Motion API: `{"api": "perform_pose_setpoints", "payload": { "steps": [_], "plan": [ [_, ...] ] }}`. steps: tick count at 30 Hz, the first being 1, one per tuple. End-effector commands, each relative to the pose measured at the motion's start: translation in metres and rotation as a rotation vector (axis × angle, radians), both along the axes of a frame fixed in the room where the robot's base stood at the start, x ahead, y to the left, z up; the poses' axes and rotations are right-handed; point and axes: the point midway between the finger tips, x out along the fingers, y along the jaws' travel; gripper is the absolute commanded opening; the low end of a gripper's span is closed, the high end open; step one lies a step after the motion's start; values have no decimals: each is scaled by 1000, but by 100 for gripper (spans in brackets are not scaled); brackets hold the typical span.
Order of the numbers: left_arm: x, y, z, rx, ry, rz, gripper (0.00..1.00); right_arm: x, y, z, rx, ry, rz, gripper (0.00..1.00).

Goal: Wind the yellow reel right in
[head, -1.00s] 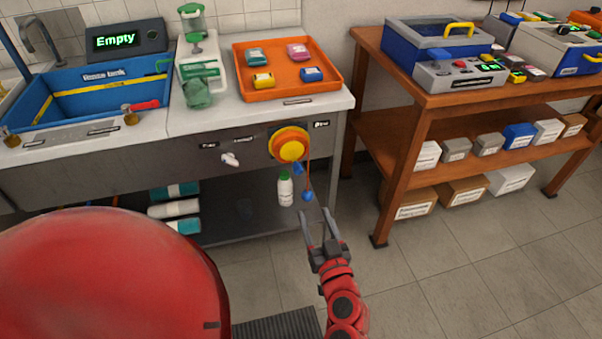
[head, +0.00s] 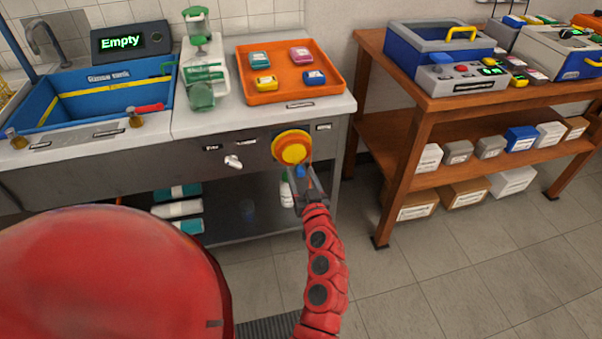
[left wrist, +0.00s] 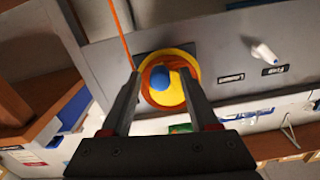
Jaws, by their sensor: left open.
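The yellow reel (head: 292,148), with an orange rim, sits on the front panel of the counter. It also shows in the left wrist view (left wrist: 187,92). A blue knob (left wrist: 160,77) shows in front of the reel, between my fingers in that picture. An orange cord (left wrist: 121,35) runs from beside the reel to the picture's top edge. My left gripper (head: 301,173) is open just below the reel in the head view, its fingers pointing at it. I cannot tell whether the fingers touch the knob. My right gripper is not in view.
A white tap handle (head: 233,161) sticks out left of the reel. A white bottle (head: 286,193) is partly hidden behind my gripper. The orange tray (head: 289,98) stands on the counter above. A wooden bench (head: 404,150) stands to the right, with open floor before it.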

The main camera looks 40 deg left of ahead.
Motion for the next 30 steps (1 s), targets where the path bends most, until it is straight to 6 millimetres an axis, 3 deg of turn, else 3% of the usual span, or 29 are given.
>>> {"api": "perform_pose_setpoints", "payload": {
  "steps": [12,22,30],
  "plan": [
    [5,6,0,0,0,-1,59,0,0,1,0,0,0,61],
    [5,6,0,0,0,0,0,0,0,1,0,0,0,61],
    [4,6,-1,3,3,0,0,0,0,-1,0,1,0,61]
  ]
}}
